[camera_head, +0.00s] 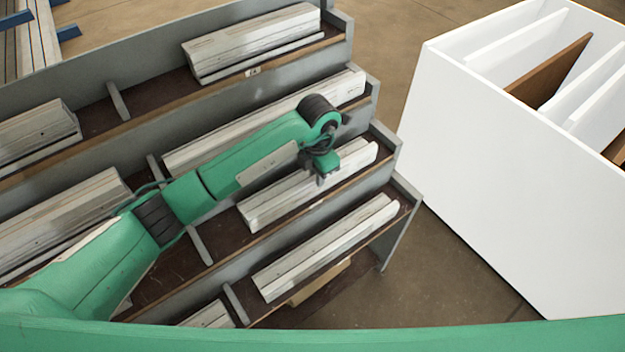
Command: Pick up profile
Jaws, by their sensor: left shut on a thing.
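The fingertips are small and partly hidden by the wrist. The profile lies along its shelf; I cannot tell whether it is lifted. My right gripper is not in view.
Another profile (325,247) lies in the front row. More profiles (255,42) fill the upper tiers, between grey upright dividers (199,246). A white bin (500,170) with upright panels stands at the right. Bare floor (440,262) lies between rack and bin.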

